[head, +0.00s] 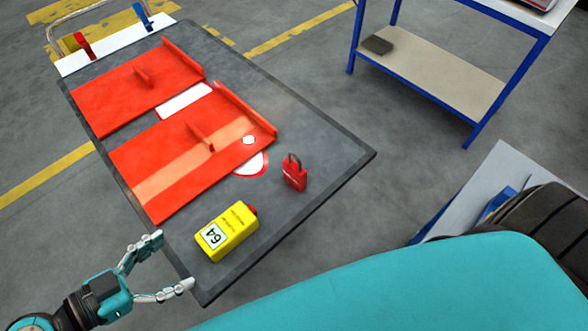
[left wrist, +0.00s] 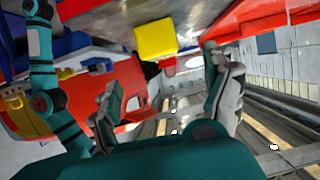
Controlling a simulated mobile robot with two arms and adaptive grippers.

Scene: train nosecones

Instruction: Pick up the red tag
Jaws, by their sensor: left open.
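A white tag with a red border (head: 252,166) lies on the dark grey tabletop (head: 290,107), partly hidden by the edge of the nearer red-orange holder (head: 150,181). A red padlock (head: 295,177) stands to its right. My left gripper (head: 173,262) is open and empty beside the table's near left edge, apart from the tag. Its open fingers also show in the left wrist view (left wrist: 168,88). I cannot clearly make out the tag in that view. My right gripper is not in view.
A yellow box marked 64 (head: 228,231) lies near the table's front corner, between my left gripper and the padlock. A second red-orange holder (head: 110,97) lies farther back. A red clip (head: 84,46) and a blue clip (head: 142,15) stand at the far end.

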